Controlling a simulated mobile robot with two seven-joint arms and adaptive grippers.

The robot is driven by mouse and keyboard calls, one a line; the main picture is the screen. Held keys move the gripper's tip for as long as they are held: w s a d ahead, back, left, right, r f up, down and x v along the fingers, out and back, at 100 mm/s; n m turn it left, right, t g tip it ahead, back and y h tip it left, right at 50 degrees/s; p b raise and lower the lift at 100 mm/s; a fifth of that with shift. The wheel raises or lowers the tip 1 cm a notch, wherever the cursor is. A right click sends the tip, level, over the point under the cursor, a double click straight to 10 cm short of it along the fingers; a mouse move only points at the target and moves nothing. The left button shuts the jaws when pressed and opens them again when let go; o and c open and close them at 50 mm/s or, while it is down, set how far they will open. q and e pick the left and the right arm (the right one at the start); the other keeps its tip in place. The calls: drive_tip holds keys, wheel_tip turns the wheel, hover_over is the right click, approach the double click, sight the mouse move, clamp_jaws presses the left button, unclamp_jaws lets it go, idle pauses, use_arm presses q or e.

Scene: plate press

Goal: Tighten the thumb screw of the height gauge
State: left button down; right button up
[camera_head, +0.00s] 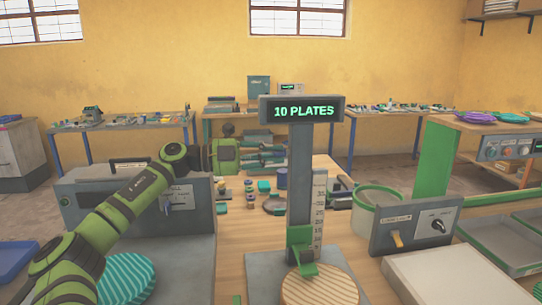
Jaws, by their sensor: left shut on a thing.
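The height gauge (301,180) stands upright in the middle, a dark grey column with a "10 PLATES" display on top and a numbered scale at its right. A green slider (301,258) sits low on the column, over a striped tan disc (320,290). My left gripper (284,154) reaches in from the left at the column's upper left side. My right gripper is not in view.
A grey box with a handle (90,200) stands left, behind my left arm. A teal striped disc (127,280) lies at the lower left. A control box with a knob (415,228), a green-rimmed round container (377,205) and a white board (455,280) stand right. Small parts lie behind the gauge.

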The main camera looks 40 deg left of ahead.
use_arm(q)
drive_tip(key=c, duration=1.2)
unclamp_jaws()
drive_tip(key=v, duration=1.2)
